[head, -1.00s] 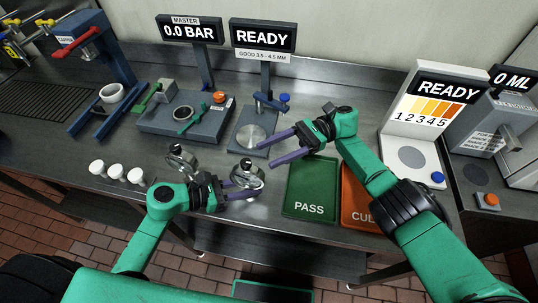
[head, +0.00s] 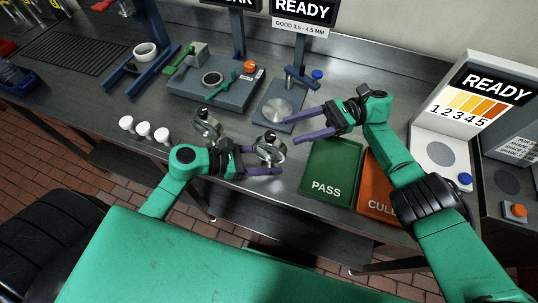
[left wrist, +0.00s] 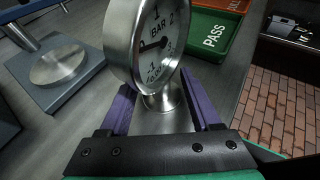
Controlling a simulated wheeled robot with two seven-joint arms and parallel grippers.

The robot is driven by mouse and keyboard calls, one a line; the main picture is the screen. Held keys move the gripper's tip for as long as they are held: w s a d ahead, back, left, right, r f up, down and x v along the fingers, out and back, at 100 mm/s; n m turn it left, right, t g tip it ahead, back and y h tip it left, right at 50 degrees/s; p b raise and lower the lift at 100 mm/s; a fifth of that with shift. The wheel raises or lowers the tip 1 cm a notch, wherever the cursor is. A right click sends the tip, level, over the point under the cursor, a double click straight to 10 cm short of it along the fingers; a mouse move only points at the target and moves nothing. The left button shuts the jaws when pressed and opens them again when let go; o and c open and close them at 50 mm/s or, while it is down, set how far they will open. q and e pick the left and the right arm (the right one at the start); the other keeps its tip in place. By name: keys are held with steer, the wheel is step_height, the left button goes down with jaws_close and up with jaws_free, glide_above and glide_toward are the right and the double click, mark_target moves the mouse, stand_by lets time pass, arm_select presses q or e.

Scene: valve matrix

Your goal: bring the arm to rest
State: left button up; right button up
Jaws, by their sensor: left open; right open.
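My left gripper (head: 278,161) is open at the front of the counter, with a round pressure gauge (head: 269,149) at its fingers. In the left wrist view the gauge (left wrist: 150,45) stands between the two purple fingers, its dial marked BAR; I cannot tell whether they touch it. A second gauge (head: 207,124) stands to the left, apart from the gripper. My right gripper (head: 288,127) is open and empty, raised between the READY gauge stand's round plate (head: 279,111) and the green PASS tray (head: 333,172).
The orange CULL tray (head: 372,205) is partly hidden by my right arm. A grey fixture (head: 215,95) with a green lever stands behind the gauges. Several white knobs (head: 144,129) stand at the front left. A shade-scale unit (head: 440,155) is at the right.

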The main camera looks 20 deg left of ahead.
arm_select(q)
steer(key=v, duration=1.1)
steer(key=shift+s+a+r, duration=0.15)
steer(key=shift+a, duration=0.15)
